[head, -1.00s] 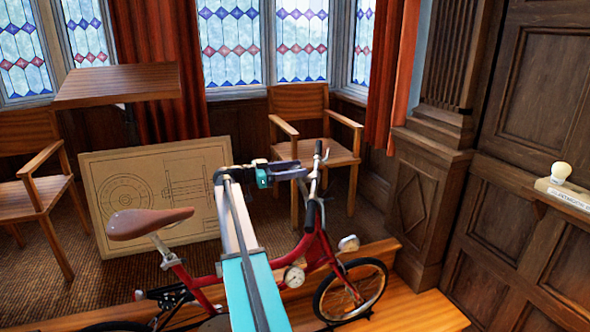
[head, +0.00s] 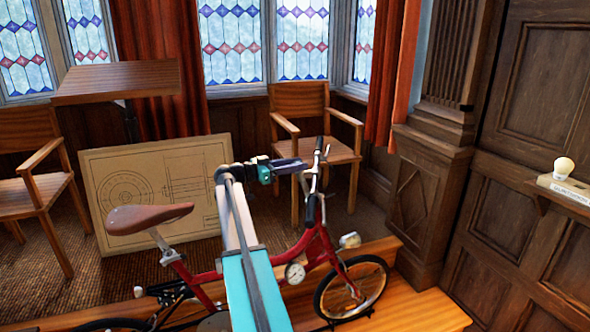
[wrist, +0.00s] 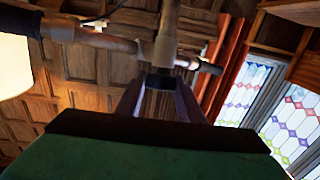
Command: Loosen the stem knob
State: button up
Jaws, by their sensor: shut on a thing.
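A red folding bicycle (head: 330,246) stands in front of me with its handlebar stem (head: 312,187) upright. My gripper (head: 302,164) reaches the stem from the left, near its top. In the wrist view, my gripper (wrist: 160,88) has its two dark purple fingers on either side of a small black knob (wrist: 160,80) and is shut on it. The knob sits on the stem (wrist: 168,42), just below a crossing tube. In the head view the fingers hide the knob, so I cannot tell how loose it is.
A wooden chair (head: 345,152) is behind the handlebar. A drawing board (head: 95,190) leans behind the brown saddle (head: 148,218).

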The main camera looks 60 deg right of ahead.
jog(key=shift+s+a+f+n+t+h+b, duration=0.1)
jog(key=shift+f+n+t+h+b, duration=0.1)
jog(key=shift+n+t+h+b, duration=0.75)
jog(key=n+t+b, duration=0.3)
jog(key=t, duration=0.1)
jog(key=shift+r+n, duration=0.15)
jog(key=shift+n, duration=0.2)
jog(key=n+t, duration=0.2)
jog(key=t, duration=0.1)
jog(key=n+t, duration=0.1)
jog(key=n, duration=0.1)
jog(key=shift+r+t, duration=0.25)
jog(key=shift+t, duration=0.1)
jog(key=shift+r+n+t+p, duration=0.1)
jog(key=shift+n+t+p, duration=0.65)
jog(key=shift+t, duration=0.15)
jog(key=n+t+y+p, duration=0.1)
jog(key=p, duration=0.2)
jog(key=shift+r+n+t, duration=0.1)
jog(key=shift+n+t, duration=0.15)
jog(key=shift+t, duration=0.05)
jog(key=n+t+y+p, duration=0.1)
jog(key=n+t+p, duration=0.1)
jog(key=p, duration=0.4)
jog(key=shift+y+p, duration=0.25)
jog(key=shift+p, duration=0.05)
jog(key=shift+n+t+y+p, duration=0.3)
jog(key=shift+n+t+p, duration=0.25)
jog(key=shift+p, duration=0.55)
